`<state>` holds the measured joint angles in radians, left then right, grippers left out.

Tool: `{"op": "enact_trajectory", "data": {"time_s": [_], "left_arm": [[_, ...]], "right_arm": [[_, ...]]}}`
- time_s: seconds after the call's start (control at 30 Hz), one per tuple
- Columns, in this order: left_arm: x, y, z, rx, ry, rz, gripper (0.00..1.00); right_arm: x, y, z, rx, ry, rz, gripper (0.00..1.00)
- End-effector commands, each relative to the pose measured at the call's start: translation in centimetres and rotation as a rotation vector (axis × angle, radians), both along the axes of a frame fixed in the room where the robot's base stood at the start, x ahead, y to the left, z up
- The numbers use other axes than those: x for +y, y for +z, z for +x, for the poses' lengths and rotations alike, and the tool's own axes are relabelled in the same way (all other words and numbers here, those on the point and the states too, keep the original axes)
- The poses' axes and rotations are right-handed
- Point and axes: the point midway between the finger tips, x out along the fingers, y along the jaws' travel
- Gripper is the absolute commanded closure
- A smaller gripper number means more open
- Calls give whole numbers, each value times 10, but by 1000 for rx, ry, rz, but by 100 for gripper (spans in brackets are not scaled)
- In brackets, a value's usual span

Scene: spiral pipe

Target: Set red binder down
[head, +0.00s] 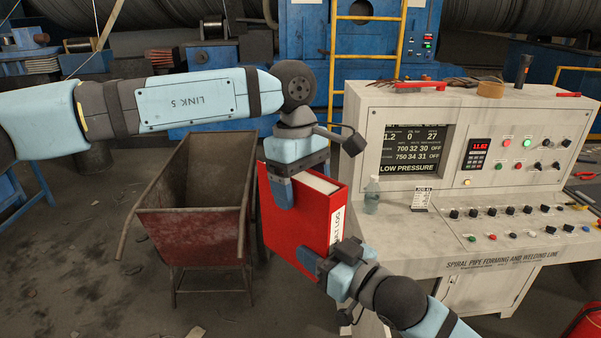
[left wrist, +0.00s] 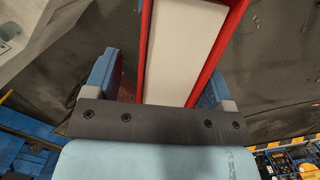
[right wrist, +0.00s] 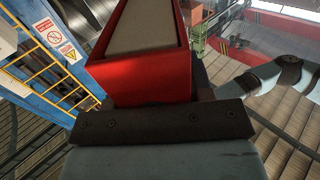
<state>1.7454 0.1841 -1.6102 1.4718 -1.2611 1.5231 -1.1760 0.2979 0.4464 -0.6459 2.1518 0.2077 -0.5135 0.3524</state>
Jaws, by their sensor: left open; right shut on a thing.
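The red binder (head: 300,217) is held upright and slightly tilted in the air, between the wheelbarrow and the console in the head view. Its white page edge faces up and its labelled spine faces right. My right gripper (head: 338,262) is shut on the binder's lower right part. In the right wrist view the binder (right wrist: 150,80) rises from the jaws, which are mostly hidden. My left gripper (head: 285,185) is open at the binder's upper edge. In the left wrist view its fingers stand on both sides of the binder (left wrist: 150,50), with a gap visible at the left.
A rusty red wheelbarrow (head: 190,225) stands behind and to the left. Open floor lies at the lower left.

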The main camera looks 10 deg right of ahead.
Motion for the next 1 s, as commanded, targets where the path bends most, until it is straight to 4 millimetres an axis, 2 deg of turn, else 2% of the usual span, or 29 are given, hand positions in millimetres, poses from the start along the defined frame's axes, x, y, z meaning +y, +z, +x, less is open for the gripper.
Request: {"op": "enact_trajectory", "data": {"time_s": [0.2,0.5,0.53,0.63,0.67,1.0], "left_arm": [[0,0,0,0,0,0,23],[0,0,0,-1,0,-1,92],[-1,1,0,-2,-1,-2,96],[-1,1,0,-2,-1,-2,96],[-1,1,0,-2,-1,-2,96],[0,1,0,-1,0,-2,96]], "right_arm": [[0,2,0,-3,0,1,96],[1,2,-1,-4,2,1,96],[1,2,-1,-4,2,1,51],[1,2,-1,-3,3,1,28],[1,2,-1,-3,2,1,24],[-2,0,-3,-1,0,1,24]]}}
